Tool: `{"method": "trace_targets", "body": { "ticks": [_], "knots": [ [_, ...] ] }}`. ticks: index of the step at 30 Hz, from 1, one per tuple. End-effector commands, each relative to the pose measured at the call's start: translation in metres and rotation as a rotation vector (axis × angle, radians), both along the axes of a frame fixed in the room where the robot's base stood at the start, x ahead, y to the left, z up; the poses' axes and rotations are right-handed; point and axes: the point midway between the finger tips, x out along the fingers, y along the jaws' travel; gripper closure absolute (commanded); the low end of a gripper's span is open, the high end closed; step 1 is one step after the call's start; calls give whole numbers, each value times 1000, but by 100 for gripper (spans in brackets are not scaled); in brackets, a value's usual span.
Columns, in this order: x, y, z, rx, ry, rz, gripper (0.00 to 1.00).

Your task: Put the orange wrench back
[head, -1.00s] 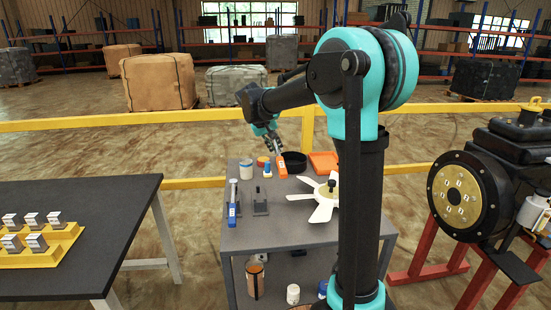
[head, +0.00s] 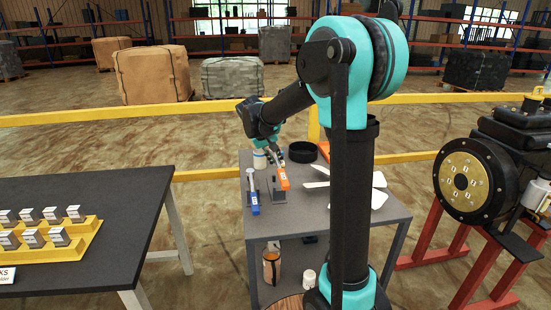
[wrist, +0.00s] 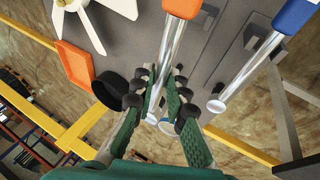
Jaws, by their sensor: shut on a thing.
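The orange wrench has an orange handle (head: 283,179) and a bright metal shaft. My gripper (head: 274,157) is shut on its shaft, with the handle tilted down toward the near side. In the wrist view the shaft runs between the fingers (wrist: 158,100), and the orange handle (wrist: 182,8) is at the top edge. A small dark stand (head: 276,191) is just left of the handle on the grey cart. Beside it, the blue wrench (head: 253,197) leans in a similar stand. The wrist view also shows the blue wrench's handle (wrist: 295,14). I cannot tell whether the orange wrench touches the stand.
A black round bowl (head: 303,152), an orange tray (wrist: 75,65) and a white fan-like part (head: 378,190) share the grey cart (head: 310,222). A dark table (head: 120,200) stands left, and a motor on red legs (head: 465,185) stands right. Yellow rails (head: 210,112) run behind.

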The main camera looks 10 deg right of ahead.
Motion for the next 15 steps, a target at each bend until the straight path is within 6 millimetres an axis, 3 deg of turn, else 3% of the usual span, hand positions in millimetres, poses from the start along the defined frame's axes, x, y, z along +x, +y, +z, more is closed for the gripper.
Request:
{"method": "trace_targets", "body": {
  "ticks": [5,15],
  "knots": [
    [0,0,-7,0,0,0,100],
    [1,0,-41,0,0,0,100]
  ]
}}
